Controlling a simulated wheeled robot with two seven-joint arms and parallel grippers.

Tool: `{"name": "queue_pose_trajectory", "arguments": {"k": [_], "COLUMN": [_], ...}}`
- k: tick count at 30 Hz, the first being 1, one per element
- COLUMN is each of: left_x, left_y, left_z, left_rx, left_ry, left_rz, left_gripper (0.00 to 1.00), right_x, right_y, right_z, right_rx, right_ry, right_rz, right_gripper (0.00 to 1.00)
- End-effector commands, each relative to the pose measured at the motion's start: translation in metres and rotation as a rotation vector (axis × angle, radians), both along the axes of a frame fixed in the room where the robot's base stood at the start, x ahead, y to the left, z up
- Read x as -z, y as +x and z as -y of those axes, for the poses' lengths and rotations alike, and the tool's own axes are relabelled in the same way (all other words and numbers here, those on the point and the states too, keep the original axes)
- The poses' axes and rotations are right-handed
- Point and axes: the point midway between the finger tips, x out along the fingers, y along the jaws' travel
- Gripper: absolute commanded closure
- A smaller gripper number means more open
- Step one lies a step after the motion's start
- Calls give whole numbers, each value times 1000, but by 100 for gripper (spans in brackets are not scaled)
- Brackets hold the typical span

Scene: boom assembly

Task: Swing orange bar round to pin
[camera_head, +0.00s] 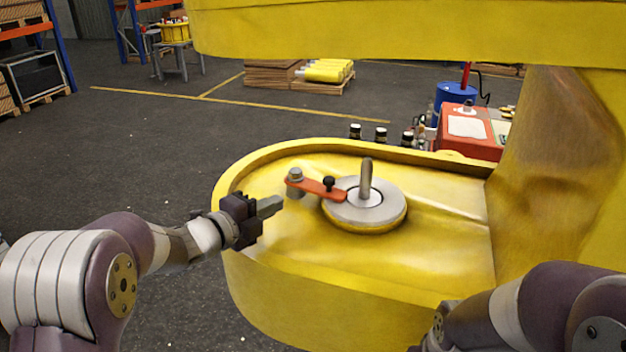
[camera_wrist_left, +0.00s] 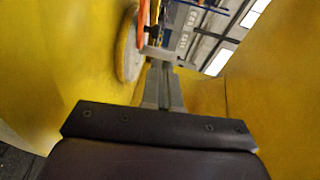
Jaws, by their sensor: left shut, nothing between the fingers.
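The orange bar (camera_head: 312,187) lies across the yellow boom part. Its right end rests at the edge of a round grey disc (camera_head: 378,212), and its left end is at a short grey post (camera_head: 295,179). A black knob (camera_head: 329,184) stands on the bar. A grey upright pin (camera_head: 366,180) with a rounded top rises from the disc. My left gripper (camera_head: 270,206) is shut and empty, just left of and nearer than the bar's left end, apart from it. The left wrist view shows its closed fingers (camera_wrist_left: 163,90) and an orange strip (camera_wrist_left: 142,25) beyond.
The yellow boom part (camera_head: 300,285) has a raised rim around the work area. A yellow beam (camera_head: 400,30) hangs above, and a yellow wall (camera_head: 560,150) closes the right side. A red box (camera_head: 468,132) stands behind the rim. My right arm enters at lower right.

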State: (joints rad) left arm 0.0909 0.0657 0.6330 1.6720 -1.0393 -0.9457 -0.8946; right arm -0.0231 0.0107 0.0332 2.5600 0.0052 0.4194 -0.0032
Motion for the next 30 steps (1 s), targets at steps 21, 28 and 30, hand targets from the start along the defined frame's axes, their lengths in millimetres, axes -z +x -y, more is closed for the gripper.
{"name": "queue_pose_trajectory", "arguments": {"k": [21,28,30], "left_x": [18,23,24], "left_y": [90,102,103], "left_z": [80,89,90], "left_rx": [15,14,14], "left_ry": [29,29,29], "left_rz": [4,5,5], "left_gripper": [100,100,100], "right_x": [-58,-64,-63], "right_y": [0,0,0], "right_z": [0,0,0], "right_rx": [0,0,0], "right_ry": [0,0,0], "right_rz": [0,0,0], "right_gripper": [57,57,57]}}
